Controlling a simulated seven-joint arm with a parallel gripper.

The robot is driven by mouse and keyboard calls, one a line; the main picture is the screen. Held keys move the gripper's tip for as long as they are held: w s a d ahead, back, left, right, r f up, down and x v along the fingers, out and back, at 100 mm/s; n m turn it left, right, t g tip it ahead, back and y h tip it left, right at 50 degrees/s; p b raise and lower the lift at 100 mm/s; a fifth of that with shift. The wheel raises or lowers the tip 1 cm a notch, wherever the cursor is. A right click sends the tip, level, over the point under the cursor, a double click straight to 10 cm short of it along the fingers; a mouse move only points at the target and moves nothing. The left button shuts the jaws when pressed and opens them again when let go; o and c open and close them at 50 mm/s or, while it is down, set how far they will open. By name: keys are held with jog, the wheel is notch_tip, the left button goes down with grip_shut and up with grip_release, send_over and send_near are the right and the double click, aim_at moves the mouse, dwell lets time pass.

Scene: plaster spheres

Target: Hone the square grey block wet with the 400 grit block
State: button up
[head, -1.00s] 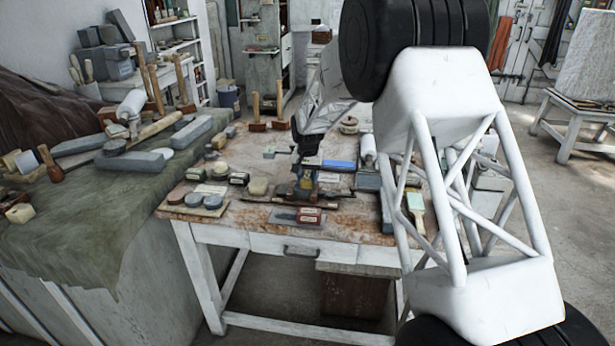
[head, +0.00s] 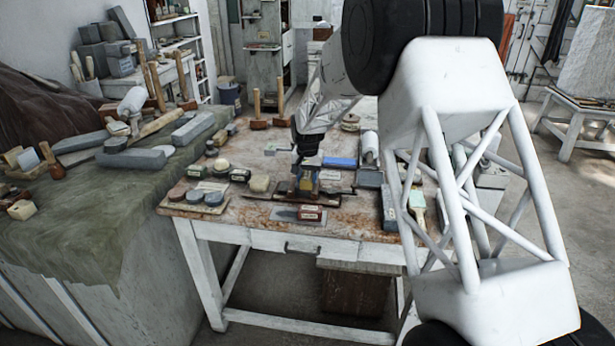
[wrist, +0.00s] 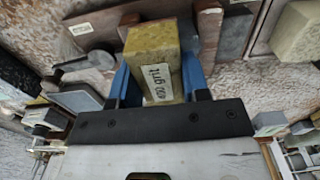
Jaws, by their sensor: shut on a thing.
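My gripper (wrist: 160,82) is shut on a yellowish block, the 400 grit block (wrist: 152,48), whose white label reads "400 grit" in the wrist view. The blue fingers press on its two sides. In the head view my gripper (head: 305,187) is low over a dark wooden board (head: 268,197) on the worktable. I cannot single out the square grey block; the gripper and held block cover the middle of the board. Whether the held block touches anything beneath is hidden.
A dark handle (wrist: 85,62) lies beside the board. A red labelled box (head: 311,213) sits in front, round discs (head: 195,197) at the left, a cream block (head: 260,184) nearby and a blue slab (head: 340,162) behind. The table is crowded around my gripper.

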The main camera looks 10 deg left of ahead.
jog(key=shift+s, duration=0.1)
jog(key=shift+s+f, duration=0.1)
jog(key=shift+s, duration=0.9)
jog(key=shift+w, duration=0.15)
jog(key=shift+w+f, duration=0.15)
jog(key=shift+w, duration=0.75)
jog(key=shift+w, duration=0.15)
jog(key=shift+w, duration=0.95)
jog(key=shift+s, duration=0.1)
jog(key=shift+s+r, duration=0.85)
jog(key=shift+s, duration=0.1)
